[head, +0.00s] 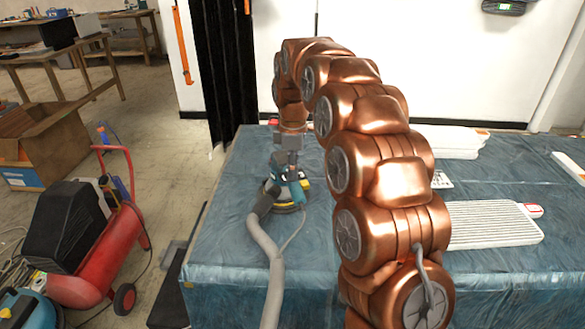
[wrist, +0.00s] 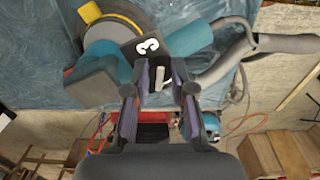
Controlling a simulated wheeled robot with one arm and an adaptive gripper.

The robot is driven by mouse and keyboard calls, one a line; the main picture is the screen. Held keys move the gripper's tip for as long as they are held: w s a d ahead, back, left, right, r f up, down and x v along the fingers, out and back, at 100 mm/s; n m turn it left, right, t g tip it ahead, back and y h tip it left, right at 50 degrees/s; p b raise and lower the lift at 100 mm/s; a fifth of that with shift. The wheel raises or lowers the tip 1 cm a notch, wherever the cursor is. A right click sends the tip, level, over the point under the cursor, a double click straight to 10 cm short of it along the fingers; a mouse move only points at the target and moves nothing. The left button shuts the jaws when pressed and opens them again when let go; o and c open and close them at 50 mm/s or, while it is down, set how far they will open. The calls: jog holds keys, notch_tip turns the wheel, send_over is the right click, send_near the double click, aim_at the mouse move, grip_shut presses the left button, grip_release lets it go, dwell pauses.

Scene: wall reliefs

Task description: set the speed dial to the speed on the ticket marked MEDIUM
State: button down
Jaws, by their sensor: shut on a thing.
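The sander (head: 296,192) is teal and dark grey with a yellow-edged round base. It lies on the blue-covered table, under my gripper (head: 289,165). A pale bar shows between the fingers. My gripper is shut on the dial, though the fingers partly hide it. A small white card with dark print (head: 441,180), possibly a ticket, lies right of my arm, too small to read.
A grey hose (head: 262,245) runs from the sander over the table's front. A red compressor (head: 105,260) and a cardboard box (head: 45,140) stand on the floor at left.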

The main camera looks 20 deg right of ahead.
dwell(0.3)
jog(key=c, duration=1)
grip_release()
jog(key=shift+w+r, duration=0.1)
jog(key=shift+r, duration=3.65)
